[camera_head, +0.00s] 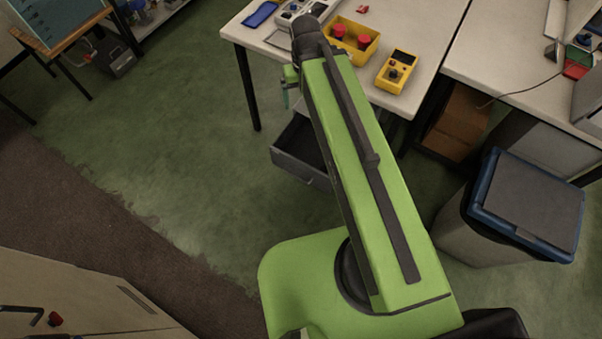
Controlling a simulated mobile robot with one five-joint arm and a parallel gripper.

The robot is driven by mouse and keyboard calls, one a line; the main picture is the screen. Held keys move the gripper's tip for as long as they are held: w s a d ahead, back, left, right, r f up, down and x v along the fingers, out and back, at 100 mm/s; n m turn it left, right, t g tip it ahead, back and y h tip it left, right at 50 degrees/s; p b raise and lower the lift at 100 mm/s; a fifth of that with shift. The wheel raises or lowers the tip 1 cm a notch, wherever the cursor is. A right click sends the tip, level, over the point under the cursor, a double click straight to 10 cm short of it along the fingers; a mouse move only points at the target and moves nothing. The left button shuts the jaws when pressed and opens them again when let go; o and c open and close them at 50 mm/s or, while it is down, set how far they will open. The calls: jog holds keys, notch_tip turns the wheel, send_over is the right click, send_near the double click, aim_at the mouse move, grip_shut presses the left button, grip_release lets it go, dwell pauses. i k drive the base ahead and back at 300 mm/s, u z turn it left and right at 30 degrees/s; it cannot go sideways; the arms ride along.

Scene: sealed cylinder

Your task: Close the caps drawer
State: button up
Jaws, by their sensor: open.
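A grey drawer (292,167) is pulled out below the near side of the white table (273,47). Its front panel faces me and its dark inside shows behind the panel. My green arm crosses in front and hides the drawer's right part. I cannot see whether anything lies in it, and no label shows. My gripper (286,98) hangs at the far end of the arm, above and behind the drawer in the picture, apparently not touching it. It is small and partly hidden by the arm; its jaws are open and seem empty.
On the table are a yellow tray (364,50) with red caps, a yellow device (397,72) and a blue item (260,14). A blue-rimmed bin (574,237) stands right. A pale cabinet (70,290) is at lower left. Green floor (200,150) left of the drawer is clear.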

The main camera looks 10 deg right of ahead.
aim_at(296, 150)
jog(key=u, duration=1.2)
jog(key=k, duration=0.55)
jog(key=u, duration=0.95)
jog(key=k, duration=0.85)
jog(key=z, duration=0.15)
jog(key=i, duration=0.9)
jog(key=u, duration=0.1)
